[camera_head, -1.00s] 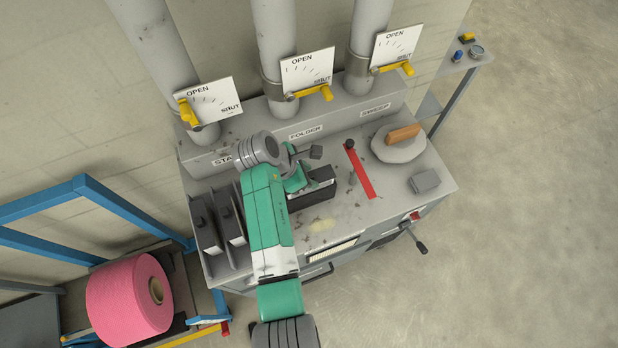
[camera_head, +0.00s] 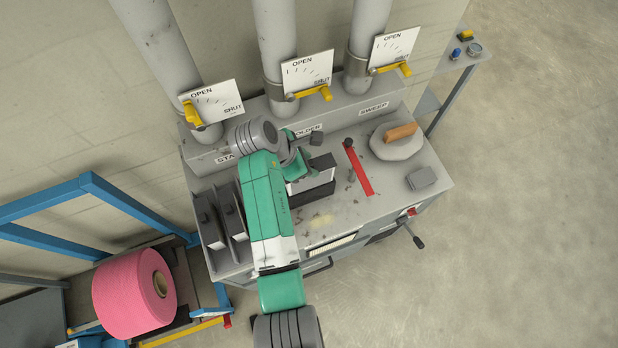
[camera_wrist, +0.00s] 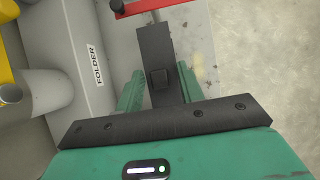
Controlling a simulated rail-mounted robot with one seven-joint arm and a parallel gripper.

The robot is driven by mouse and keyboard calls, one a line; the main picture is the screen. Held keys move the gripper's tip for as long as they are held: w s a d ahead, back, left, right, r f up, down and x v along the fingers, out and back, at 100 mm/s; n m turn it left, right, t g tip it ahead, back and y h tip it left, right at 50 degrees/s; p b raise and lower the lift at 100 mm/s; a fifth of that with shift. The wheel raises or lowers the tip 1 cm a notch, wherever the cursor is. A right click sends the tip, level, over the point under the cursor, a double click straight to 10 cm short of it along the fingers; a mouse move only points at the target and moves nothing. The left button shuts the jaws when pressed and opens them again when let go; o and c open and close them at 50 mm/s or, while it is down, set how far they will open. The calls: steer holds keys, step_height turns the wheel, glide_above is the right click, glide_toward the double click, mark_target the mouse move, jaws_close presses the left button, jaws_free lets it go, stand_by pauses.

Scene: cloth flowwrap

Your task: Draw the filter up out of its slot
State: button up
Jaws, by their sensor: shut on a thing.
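The filter (camera_head: 318,177) is a flat block with a black top and a pale body. In the head view it stands upright, raised above a dark slot (camera_head: 313,193) in the cabinet top. My gripper (camera_head: 298,165) is shut on it from above. In the wrist view the filter's black top (camera_wrist: 154,42) runs between the two green fingers of my gripper (camera_wrist: 158,86), with a small square knob between them. My arm hides the filter's left end in the head view, and I cannot tell whether its lower edge is clear of the slot.
Two dark upright units (camera_head: 208,228) stand left of my arm. A red bar (camera_head: 359,170) with a black knob lies right of the filter. A round white plate (camera_head: 397,145) and a grey block (camera_head: 422,179) are further right. Pipes with yellow valve handles (camera_head: 313,94) stand behind.

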steer(key=shift+r, duration=1.95)
